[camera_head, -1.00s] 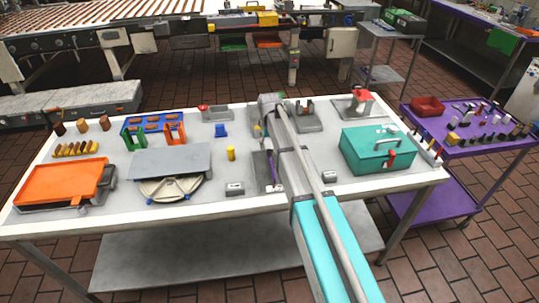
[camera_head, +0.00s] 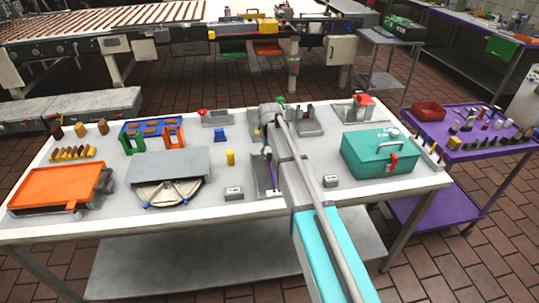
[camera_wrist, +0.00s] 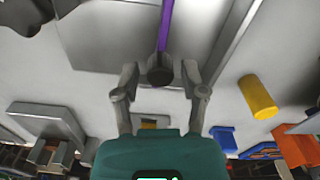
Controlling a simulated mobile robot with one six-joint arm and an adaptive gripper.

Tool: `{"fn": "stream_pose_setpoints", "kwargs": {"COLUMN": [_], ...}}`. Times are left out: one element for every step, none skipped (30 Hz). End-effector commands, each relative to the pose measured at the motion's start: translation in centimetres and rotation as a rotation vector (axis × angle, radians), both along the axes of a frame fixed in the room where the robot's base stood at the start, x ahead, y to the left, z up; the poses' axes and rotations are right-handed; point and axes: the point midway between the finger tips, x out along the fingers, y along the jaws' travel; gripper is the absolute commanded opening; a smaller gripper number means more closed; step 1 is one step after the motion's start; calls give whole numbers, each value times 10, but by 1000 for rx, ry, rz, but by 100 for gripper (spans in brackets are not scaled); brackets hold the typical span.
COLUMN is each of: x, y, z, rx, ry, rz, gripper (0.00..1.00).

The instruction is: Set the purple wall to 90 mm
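The purple wall (camera_head: 267,151) is a thin upright strip in a grey tray-like fixture (camera_head: 259,184) at the middle of the table, partly hidden by my arm. In the wrist view the purple wall (camera_wrist: 166,25) runs away from a dark round knob (camera_wrist: 160,72). My gripper (camera_wrist: 160,75) is open, one finger on each side of the knob, with a gap on both sides. Whether the fingertips are level with the knob is hard to tell. In the head view my gripper is mostly hidden behind my wrist. No millimetre scale can be read.
A yellow cylinder (camera_head: 230,157) and a blue block (camera_head: 219,135) stand left of the fixture. A teal case (camera_head: 378,155) lies to the right, and small grey boxes (camera_head: 234,193) are near the front. Other fixtures line the table's back edge.

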Motion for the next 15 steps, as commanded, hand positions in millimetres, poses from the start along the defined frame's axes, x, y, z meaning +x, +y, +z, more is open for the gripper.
{"fn": "stream_pose_setpoints", "kwargs": {"x": [0, 0, 0, 0, 0, 0, 0, 0, 0, 0, 0, 0, 0, 0, 0], "y": [0, 0, 0, 0, 0, 0, 0, 0, 0, 0, 0, 0, 0, -1, -3], "z": [0, 0, 0, 0, 0, 0, 0, 0, 0, 0, 0, 0, 0, 0, 0], "rx": [0, 0, 0, 0, 0, 0, 0, 0, 0, 0, 0, 0, 0, 0, 0], "ry": [0, 0, 0, 0, 0, 0, 0, 0, 0, 0, 0, 0, 0, 0, 0], "rz": [0, 0, 0, 0, 0, 0, 0, 0, 0, 0, 0, 0, 0, 0, -1], "gripper": [36, 31, 23, 18, 12, 5, 0, 0, 0, 0, 0, 0, 0, 0, 0]}}
